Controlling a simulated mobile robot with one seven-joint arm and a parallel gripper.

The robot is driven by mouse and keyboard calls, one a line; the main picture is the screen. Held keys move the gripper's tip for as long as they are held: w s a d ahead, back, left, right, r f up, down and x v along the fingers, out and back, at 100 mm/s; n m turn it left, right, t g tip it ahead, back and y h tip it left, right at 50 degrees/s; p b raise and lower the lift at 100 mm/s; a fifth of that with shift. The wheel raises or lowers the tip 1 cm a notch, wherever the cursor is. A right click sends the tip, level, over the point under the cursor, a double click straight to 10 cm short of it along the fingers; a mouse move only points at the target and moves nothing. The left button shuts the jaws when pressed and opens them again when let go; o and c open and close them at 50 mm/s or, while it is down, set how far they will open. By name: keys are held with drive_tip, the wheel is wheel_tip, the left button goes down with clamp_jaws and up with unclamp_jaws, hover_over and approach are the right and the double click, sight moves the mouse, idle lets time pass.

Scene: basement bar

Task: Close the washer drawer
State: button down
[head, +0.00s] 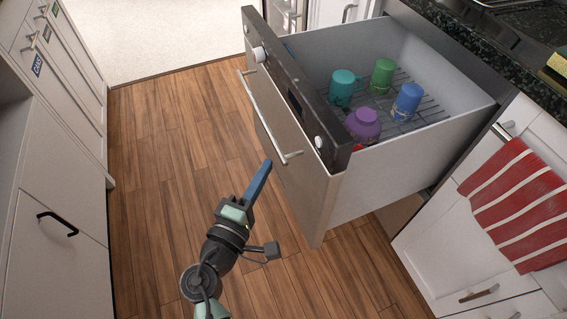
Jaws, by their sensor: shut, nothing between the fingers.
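The washer drawer (300,150) is pulled far out of the counter on the right in the head view. It has a metal front with a dark control strip and a long bar handle (262,118). Inside on a wire rack stand a teal mug (342,88), a green mug (382,76), a blue cup (407,101) and a purple pot-like item (364,124). My gripper (264,168) is shut and empty. In the picture it is just left of the handle's near end, in front of the drawer front; whether it touches cannot be told.
White cabinets (60,170) line the left side. A red striped towel (515,200) hangs on the cabinet front at right, below the dark countertop (480,60). Bare wood floor (165,150) lies between the cabinets and the drawer.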

sight(292, 149)
drive_tip(key=shift+w+d, duration=0.3)
drive_tip(key=shift+d, duration=0.4)
drive_tip(key=shift+w+d, duration=0.35)
drive_tip(key=shift+d, duration=0.3)
drive_tip(key=shift+w+d, duration=0.3)
drive_tip(key=shift+d, duration=0.4)
